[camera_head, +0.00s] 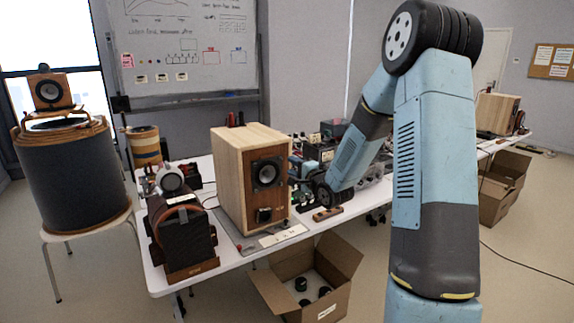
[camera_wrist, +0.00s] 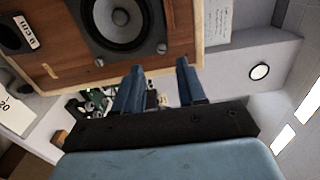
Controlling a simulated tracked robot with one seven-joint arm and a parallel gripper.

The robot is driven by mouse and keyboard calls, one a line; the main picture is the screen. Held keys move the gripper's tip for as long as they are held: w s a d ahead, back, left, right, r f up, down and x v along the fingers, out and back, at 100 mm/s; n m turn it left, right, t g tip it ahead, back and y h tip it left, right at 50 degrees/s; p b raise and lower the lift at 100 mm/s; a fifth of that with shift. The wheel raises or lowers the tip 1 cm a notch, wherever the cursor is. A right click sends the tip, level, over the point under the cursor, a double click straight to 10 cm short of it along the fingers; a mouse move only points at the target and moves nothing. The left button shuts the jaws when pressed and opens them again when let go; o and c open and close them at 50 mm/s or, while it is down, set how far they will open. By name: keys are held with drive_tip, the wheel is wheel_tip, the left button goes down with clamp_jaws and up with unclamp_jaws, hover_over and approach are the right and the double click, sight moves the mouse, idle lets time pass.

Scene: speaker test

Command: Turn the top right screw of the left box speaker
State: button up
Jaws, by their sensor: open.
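The left box speaker (camera_head: 232,172) is a light wooden box with a brown front, a dark round driver and a small port below it. It stands on the table. In the wrist view its brown front (camera_wrist: 75,67) appears turned on its side, with the driver (camera_wrist: 120,18) at the top. A small screw (camera_wrist: 162,48) sits near the corner of the front, its top right screw. Another screw (camera_wrist: 99,62) is further left along the same edge. My gripper (camera_wrist: 160,66) is open and empty, its two fingertips apart just below the corner screw in the picture. I see no contact.
The white table (camera_head: 220,262) carries a dark brown device (camera_head: 182,238) left of the speaker and cluttered equipment behind it. An open cardboard box (camera_head: 272,292) sits on the floor below. A large round speaker (camera_head: 70,168) stands on a stool at left.

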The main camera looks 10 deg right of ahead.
drive_tip(key=v, duration=0.7)
drive_tip(key=shift+s, duration=0.25)
drive_tip(key=n, duration=2.7)
approach(281, 159)
drive_tip(key=x, duration=0.8)
drive_tip(key=shift+w+f, duration=0.1)
drive_tip(key=shift+w, duration=0.05)
